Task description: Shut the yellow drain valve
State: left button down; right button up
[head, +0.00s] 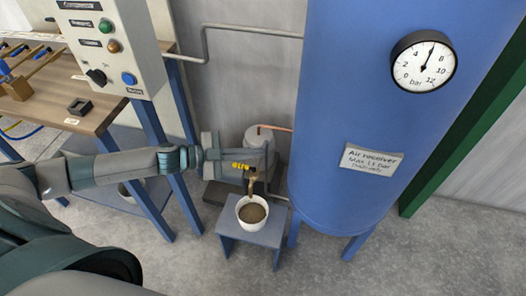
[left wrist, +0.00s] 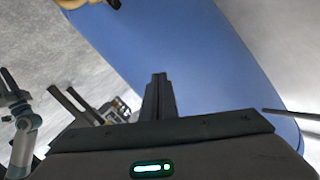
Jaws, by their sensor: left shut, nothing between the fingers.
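The yellow part of the drain valve (head: 241,167) shows low beside the blue air receiver (head: 345,130), partly hidden by my gripper. A brass-coloured spout (head: 252,186) below it points down to a white bowl (head: 243,217) with brown liquid. My left gripper (head: 266,160) is shut and empty, right at the valve; I cannot tell whether it touches it. In the left wrist view its closed fingers (left wrist: 158,82) stand against the blue tank, and a tan piece (left wrist: 76,3) is cut off at the top edge. The lever's angle is hidden.
The bowl stands on a small blue stool (head: 228,233). A grey compressor-like unit (head: 262,137) is behind the gripper. A control panel (head: 112,45) and a wooden bench (head: 105,112) are at left. A gauge (head: 423,61) is on the tank. Floor at front right is free.

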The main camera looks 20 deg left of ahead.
pick_arm(q)
jog(key=d+r, duration=0.1)
jog(key=d, duration=0.2)
jog(key=shift+r, duration=0.4)
